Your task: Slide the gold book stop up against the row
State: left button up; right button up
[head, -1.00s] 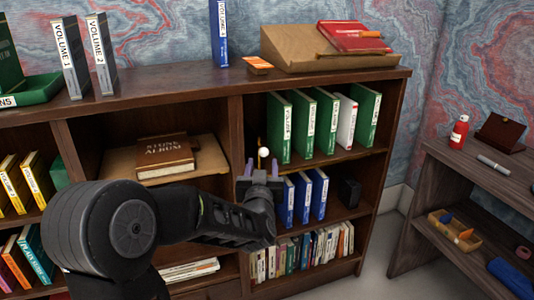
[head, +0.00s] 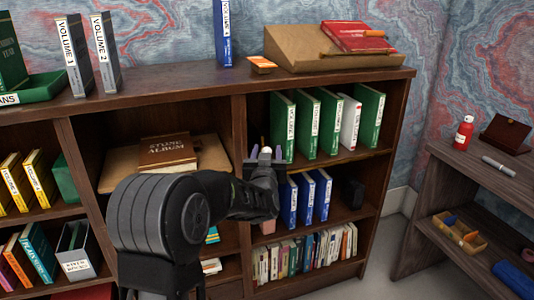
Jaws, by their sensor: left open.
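A row of green books (head: 306,124) with one white book (head: 349,122) stands upright on the upper right shelf of the bookcase. A small gold-coloured tip (head: 263,141) shows just behind my left gripper, left of the row; it may be part of the gold book stop, whose remainder is hidden. My left gripper (head: 265,154) is open, its purple fingertips pointing up and away in front of that shelf, left of the first green book. I cannot tell whether it touches anything. My right gripper is not in view.
Blue books (head: 304,196) and a black block (head: 353,193) stand on the shelf below. The bookcase divider (head: 239,130) is close to the left of my gripper. A brown album (head: 167,151) lies on a board further left. A side table (head: 474,171) stands right.

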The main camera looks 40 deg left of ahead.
pick_arm(q)
jog(key=shift+c, duration=0.6)
grip_shut()
jog(key=shift+d, duration=0.1)
dwell(0.6)
